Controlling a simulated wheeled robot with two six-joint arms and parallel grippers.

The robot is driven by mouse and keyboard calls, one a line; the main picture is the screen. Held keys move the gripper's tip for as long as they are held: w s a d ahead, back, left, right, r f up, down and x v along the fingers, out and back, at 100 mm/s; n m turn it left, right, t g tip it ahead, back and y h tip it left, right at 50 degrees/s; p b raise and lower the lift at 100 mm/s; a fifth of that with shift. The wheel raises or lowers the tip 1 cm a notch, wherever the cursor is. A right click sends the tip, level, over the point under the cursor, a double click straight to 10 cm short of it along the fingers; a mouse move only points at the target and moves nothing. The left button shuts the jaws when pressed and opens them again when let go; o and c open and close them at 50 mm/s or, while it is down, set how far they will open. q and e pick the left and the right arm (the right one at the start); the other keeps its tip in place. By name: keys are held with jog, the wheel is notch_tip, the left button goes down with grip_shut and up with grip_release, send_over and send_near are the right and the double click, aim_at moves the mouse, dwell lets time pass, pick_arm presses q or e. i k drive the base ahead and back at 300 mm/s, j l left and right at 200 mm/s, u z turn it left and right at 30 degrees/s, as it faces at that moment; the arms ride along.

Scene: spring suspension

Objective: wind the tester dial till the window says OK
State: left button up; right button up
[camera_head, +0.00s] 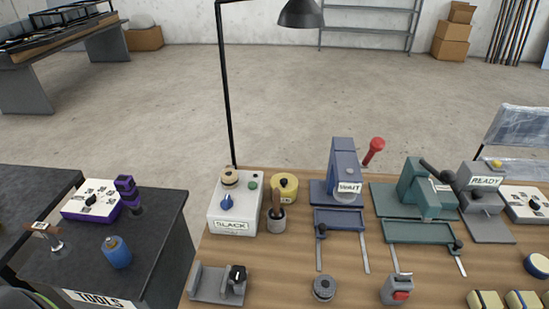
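The tester (248,214) is a white box at the left end of the wooden bench. A blue pointed dial (227,203) sits on its sloping face. The window (232,225) below the dial reads SLACK. A round tan and dark piece (230,178) sits on top of the box, and a small green button or lamp (252,185) is beside it. Neither of my grippers is in view, and nothing touches the dial.
A yellow round tin (284,187) and a grey cup with a brown handle (276,219) stand close right of the tester. A black lamp post (226,85) rises behind it. A blue press (345,165) reads WAIT; a grey machine (480,190) reads READY. A grey cradle (209,284) lies in front.

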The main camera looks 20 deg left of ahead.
aim_at(226, 204)
jog(key=i+j+u, duration=0.1)
jog(key=u, duration=1)
